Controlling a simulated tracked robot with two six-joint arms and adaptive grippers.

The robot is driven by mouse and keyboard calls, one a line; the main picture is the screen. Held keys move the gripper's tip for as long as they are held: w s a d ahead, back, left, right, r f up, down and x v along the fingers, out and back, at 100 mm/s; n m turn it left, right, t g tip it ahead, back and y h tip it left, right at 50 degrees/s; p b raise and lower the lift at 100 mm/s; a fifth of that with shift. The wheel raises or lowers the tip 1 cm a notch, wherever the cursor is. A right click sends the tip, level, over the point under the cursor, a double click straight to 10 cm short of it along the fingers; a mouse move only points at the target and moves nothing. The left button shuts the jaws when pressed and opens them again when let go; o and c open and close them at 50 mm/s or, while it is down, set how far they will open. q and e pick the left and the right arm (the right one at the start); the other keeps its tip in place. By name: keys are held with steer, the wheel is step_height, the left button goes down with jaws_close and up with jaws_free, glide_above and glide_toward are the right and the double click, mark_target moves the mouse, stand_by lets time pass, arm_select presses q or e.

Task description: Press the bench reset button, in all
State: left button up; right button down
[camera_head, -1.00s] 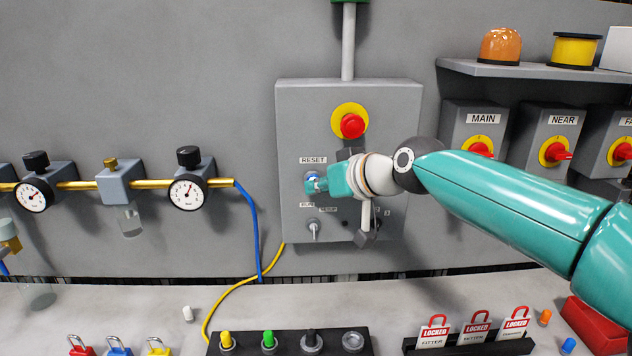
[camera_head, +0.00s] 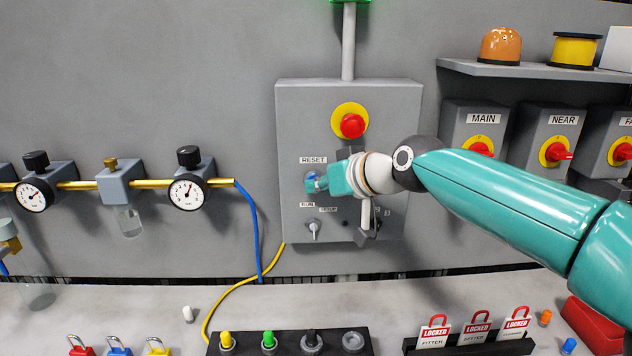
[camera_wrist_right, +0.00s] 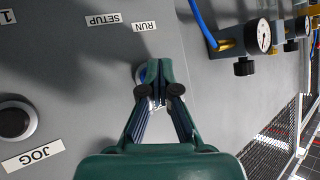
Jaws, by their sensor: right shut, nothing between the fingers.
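The blue reset button (camera_head: 311,175) is on the grey control box (camera_head: 390,110), under the RESET label (camera_head: 313,160). My right gripper (camera_head: 315,186) is shut and empty, with its fingertips right at the button and covering part of it. In the right wrist view the shut fingertips (camera_wrist_right: 158,72) hide most of the button, and a sliver of its blue (camera_wrist_right: 142,74) shows beside them. I cannot tell whether they touch it. My left gripper is not in view.
A red emergency stop (camera_head: 352,125) sits above the reset button, and a selector switch (camera_head: 314,228) below it. A black JOG button (camera_wrist_right: 14,121) shows in the right wrist view. Gauges (camera_head: 187,192) are left of the box; isolators (camera_head: 481,148) are right.

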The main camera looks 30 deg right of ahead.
steer(key=shift+s+a, duration=0.35)
steer(key=shift+s, duration=0.25)
steer(key=shift+s, duration=0.1)
steer(key=s+a, duration=0.1)
steer(key=s, duration=0.1)
steer(key=s+a, duration=0.1)
steer(key=s, duration=0.1)
steer(key=shift+a, duration=0.3)
steer(key=shift+f, duration=0.1)
stand_by(0.7)
